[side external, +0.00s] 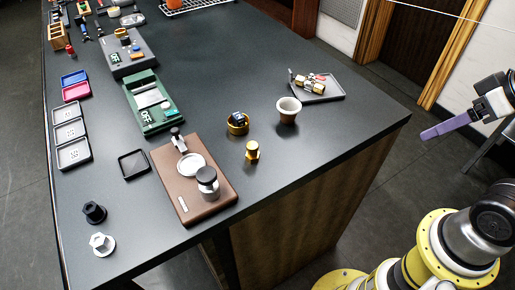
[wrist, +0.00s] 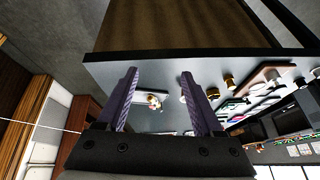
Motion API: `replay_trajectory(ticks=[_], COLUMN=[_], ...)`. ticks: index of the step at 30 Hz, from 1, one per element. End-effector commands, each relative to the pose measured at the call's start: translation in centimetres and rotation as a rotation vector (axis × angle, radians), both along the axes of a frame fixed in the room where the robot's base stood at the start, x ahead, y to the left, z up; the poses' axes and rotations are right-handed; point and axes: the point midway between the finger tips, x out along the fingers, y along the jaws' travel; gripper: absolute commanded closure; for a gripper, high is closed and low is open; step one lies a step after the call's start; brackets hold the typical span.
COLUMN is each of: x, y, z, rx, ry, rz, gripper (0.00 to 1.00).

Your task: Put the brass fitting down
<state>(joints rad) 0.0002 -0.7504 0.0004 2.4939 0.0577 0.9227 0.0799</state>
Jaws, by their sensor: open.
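A small brass fitting (side external: 252,151) stands upright on the dark counter in the side external view, near the front edge. It seems to show as a brass piece (wrist: 229,80) right of my fingers in the wrist view. A brass ring-like part (side external: 237,124) with a dark top sits just behind it. A grey tray (side external: 330,92) at the counter's right end holds a brass, red and white part (side external: 317,82). My gripper (side external: 428,133) is off the counter's right side, apart from everything. Its purple fingers are spread and empty in the wrist view (wrist: 160,74).
A cream cup (side external: 288,112) stands between the brass parts and the tray. A brown brewer base (side external: 215,200) with a knob, a green device (side external: 145,92) and small trays (side external: 72,153) stand to the left. The counter (side external: 350,130) is bare toward its right corner.

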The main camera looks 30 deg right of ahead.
Motion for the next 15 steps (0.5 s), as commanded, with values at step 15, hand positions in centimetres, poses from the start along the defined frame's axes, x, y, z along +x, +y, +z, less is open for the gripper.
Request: replay_trajectory(ticks=[15], x=[11.0], y=[14.8], z=[1.6], rx=[1.052], ry=[0.724], rz=[-0.717], gripper=[0.32])
